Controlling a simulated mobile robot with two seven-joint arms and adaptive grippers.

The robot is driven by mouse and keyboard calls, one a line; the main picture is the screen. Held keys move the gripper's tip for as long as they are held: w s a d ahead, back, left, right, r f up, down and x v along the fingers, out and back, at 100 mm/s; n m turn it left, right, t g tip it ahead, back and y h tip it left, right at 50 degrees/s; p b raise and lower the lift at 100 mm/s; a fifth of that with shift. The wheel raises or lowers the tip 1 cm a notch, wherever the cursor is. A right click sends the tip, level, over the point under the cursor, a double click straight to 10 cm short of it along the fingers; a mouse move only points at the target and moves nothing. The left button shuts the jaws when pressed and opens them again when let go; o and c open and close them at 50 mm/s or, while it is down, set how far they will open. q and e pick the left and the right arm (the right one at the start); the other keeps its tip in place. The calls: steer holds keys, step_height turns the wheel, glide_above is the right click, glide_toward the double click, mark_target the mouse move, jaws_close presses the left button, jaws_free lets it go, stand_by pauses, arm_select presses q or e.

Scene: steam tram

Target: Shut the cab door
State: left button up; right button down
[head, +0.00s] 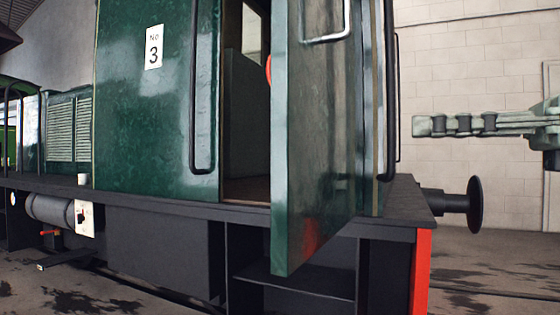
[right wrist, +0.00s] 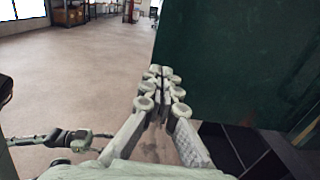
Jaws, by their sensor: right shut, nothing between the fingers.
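The dark green cab door (head: 305,160) stands open in the head view, swung outward from the cab. A pale bar handle (head: 328,38) is near the top of its visible face. The doorway (head: 246,130) shows as a dark gap left of the door. My right gripper (head: 418,125) comes in from the right with its fingers shut and empty, its tips pointing left, to the right of the door. In the right wrist view a dark green panel, apparently the door (right wrist: 235,60), fills the upper right, beside the shut fingertips. Contact cannot be told.
A black handrail (head: 203,90) runs up the cab wall left of the doorway. Another handrail (head: 390,90) stands right of the door. The dark running board (head: 408,203) and a round buffer (head: 473,204) jut out at lower right. Open floor (right wrist: 80,75) lies left in the wrist view.

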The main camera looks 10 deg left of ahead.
steer(key=p, duration=0.1)
glide_toward(292, 136)
steer(key=x, duration=0.5)
steer(key=shift+w+a, duration=0.1)
steer(key=shift+a, duration=0.15)
arm_select(q)
steer(key=shift+a+f+g+y, duration=0.4)
steer(key=shift+a+f+g, duration=0.1)
steer(key=shift+a+f, duration=0.35)
steer(key=shift+a+f+g+y, duration=0.45)
steer(key=shift+a+f, duration=0.2)
steer(key=shift+f, duration=0.3)
arm_select(e)
steer(key=shift+w+a, duration=0.3)
steer(key=shift+a, duration=0.3)
